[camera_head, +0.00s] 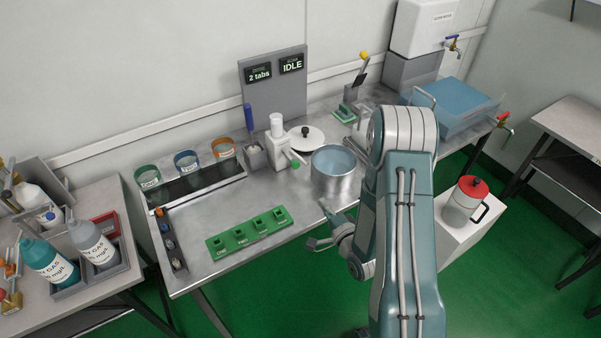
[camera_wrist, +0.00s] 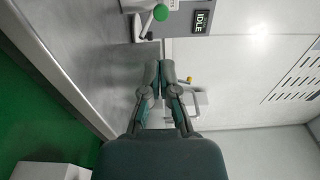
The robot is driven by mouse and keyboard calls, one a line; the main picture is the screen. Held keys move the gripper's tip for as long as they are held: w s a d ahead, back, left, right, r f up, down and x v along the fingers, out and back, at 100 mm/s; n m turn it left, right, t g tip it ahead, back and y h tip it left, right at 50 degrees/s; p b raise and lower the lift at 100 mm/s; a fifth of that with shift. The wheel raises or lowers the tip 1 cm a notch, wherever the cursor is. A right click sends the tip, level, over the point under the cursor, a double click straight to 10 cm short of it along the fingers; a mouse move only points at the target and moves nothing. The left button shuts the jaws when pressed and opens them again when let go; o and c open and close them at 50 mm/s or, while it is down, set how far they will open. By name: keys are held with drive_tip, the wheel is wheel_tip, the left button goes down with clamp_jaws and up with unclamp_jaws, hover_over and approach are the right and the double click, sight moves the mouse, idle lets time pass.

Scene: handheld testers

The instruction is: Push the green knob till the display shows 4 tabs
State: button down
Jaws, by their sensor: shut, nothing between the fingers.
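The green knob (camera_head: 295,165) is on the front of a white dispenser (camera_head: 277,150) on the steel table. In the wrist view the green knob (camera_wrist: 160,13) is at the top middle, beyond my fingertips and apart from them. A display (camera_head: 258,73) on the grey back panel reads "2 tabs". The display beside it (camera_head: 292,64) reads "IDLE"; it also shows in the wrist view (camera_wrist: 202,20). My gripper (camera_head: 312,243) is at the table's front edge, below and right of the knob. In the wrist view my gripper (camera_wrist: 159,66) has its fingertips together, with nothing between them.
A steel pot (camera_head: 334,184) of water stands right of the knob, with a lid (camera_head: 304,139) behind. The middle of the table left of the dispenser is clear.

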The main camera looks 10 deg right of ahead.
sight(296, 167)
drive_tip(key=shift+w, duration=0.1)
drive_tip(key=x, duration=1.3)
drive_tip(key=shift+w+f, duration=0.1)
drive_tip(key=shift+w, duration=0.35)
drive_tip(key=x, duration=0.6)
drive_tip(key=shift+s+a, duration=0.1)
drive_tip(key=shift+a, duration=0.05)
